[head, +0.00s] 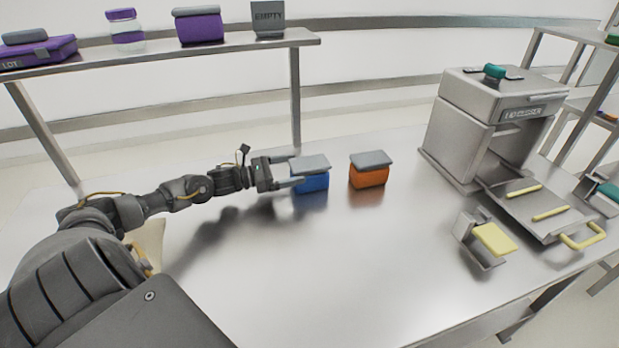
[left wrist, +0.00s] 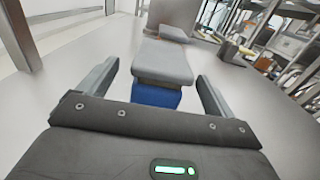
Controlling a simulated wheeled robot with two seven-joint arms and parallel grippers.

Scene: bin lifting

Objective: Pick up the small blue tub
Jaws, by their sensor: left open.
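The small blue tub (head: 311,183) with a grey lid stands upright on the metal table, near the middle of the head view. My left gripper (head: 289,174) is at the tub's left side, with its fingers reaching toward it. In the left wrist view, the blue tub (left wrist: 156,95) shows between the open fingers of the left gripper (left wrist: 155,82), its grey lid on top. I cannot tell whether a finger touches the tub. My right gripper is not in view.
An orange tub (head: 369,177) with a grey lid stands just right of the blue one. A lid closer machine (head: 480,130) stands at the right. A shelf (head: 160,50) with purple containers runs along the back left. The table's front middle is clear.

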